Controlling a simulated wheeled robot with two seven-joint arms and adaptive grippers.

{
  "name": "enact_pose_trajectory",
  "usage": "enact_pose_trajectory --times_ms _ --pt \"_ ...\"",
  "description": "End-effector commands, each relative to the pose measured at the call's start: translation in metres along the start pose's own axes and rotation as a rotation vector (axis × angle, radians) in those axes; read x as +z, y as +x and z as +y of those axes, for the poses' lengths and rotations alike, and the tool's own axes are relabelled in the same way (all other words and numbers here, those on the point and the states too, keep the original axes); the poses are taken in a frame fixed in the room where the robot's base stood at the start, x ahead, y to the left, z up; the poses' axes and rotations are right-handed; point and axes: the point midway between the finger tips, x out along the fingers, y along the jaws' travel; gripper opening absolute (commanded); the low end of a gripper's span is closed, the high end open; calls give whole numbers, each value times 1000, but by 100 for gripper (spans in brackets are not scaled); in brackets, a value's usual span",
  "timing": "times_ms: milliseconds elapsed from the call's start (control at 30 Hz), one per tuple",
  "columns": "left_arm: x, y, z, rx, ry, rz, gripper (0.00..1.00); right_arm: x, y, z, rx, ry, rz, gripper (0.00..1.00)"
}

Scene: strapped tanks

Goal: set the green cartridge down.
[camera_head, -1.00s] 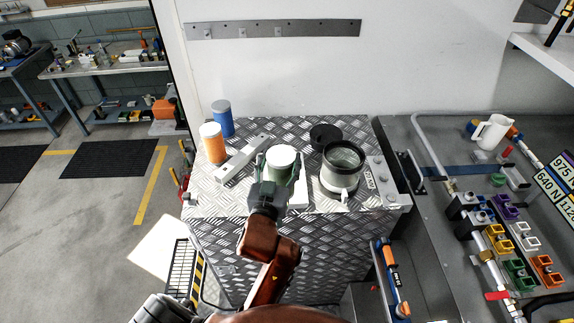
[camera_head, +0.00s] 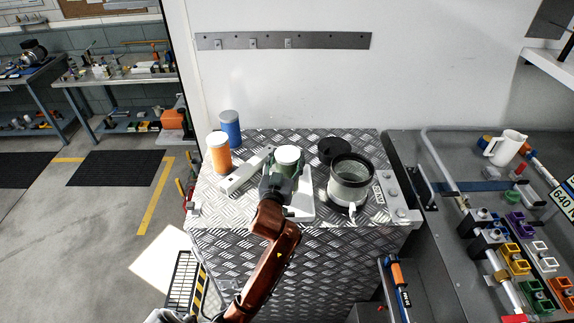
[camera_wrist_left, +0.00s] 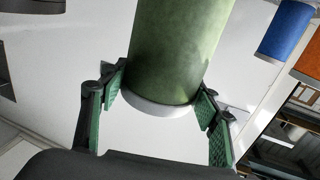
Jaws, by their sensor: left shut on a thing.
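A white plate (camera_head: 302,207) shows partly behind and beside the gripper. My right gripper is not in view.
An orange cartridge (camera_head: 219,156) and a blue cartridge (camera_head: 231,132) stand left. A pale bar (camera_head: 242,175) lies between them and the gripper. Right are an open clear-walled housing (camera_head: 350,182) and a black cap (camera_head: 333,150). A white wall rises behind.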

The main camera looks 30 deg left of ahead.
Motion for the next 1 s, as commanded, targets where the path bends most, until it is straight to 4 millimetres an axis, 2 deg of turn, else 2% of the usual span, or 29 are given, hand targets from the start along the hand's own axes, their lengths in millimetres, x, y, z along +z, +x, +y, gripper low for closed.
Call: enact_pose_trajectory --times_ms 233,433,833,867,1000 --pt "18 14 -4 -1 2 0 10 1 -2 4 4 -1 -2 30" --pt "42 12 -3 0 2 0 10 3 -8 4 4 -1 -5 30" --pt "48 12 -3 1 0 2 10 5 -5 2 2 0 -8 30" --pt "48 12 -3 0 0 0 58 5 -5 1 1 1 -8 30" --pt "48 12 -3 1 1 1 68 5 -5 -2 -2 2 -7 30"
